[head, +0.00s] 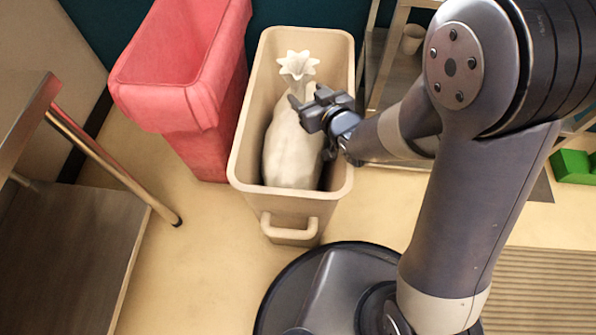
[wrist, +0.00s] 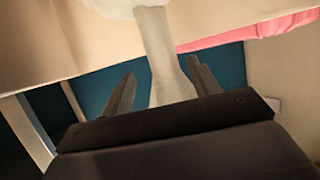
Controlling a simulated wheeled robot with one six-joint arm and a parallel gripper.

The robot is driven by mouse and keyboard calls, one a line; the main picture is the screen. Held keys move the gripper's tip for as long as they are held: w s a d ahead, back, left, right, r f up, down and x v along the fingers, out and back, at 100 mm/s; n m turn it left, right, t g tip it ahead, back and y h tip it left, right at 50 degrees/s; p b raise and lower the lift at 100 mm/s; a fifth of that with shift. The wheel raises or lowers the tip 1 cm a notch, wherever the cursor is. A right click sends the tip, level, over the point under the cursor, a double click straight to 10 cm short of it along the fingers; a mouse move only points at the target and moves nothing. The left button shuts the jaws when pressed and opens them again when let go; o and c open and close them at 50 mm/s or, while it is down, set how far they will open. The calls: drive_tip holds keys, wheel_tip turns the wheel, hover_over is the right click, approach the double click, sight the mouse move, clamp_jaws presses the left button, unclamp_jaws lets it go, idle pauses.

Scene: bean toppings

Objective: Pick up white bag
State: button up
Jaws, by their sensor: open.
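The white bag (head: 292,150) stands inside a tall beige bin (head: 244,140), with its gathered neck and flared top at the far end. My gripper (head: 300,101) is over the bin at the bag's neck. In the wrist view, the pale neck of the bag (wrist: 162,50) runs between the two open fingers of my gripper (wrist: 160,85), with a gap at each side. The bag's flared top is mostly out of the wrist view.
A pink-red bin (head: 190,100) stands left of the beige bin. A metal table (head: 70,230) is at the left. A shelf with a cup (head: 412,40) stands at the back right. A green object (head: 572,167) lies at the far right.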

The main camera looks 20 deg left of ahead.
sight(301, 94)
drive_tip(key=x, duration=0.2)
drive_tip(key=b+x, duration=0.1)
drive_tip(key=x, duration=0.1)
drive_tip(key=shift+s+a+f, duration=0.1)
drive_tip(key=shift+s+f, duration=0.15)
drive_tip(key=shift+s, duration=0.05)
drive_tip(key=shift+w+a+f, duration=0.1)
drive_tip(key=shift+w+a, duration=0.25)
drive_tip(key=shift+a, duration=0.05)
drive_tip(key=shift+c, duration=0.4)
clamp_jaws()
idle(0.5)
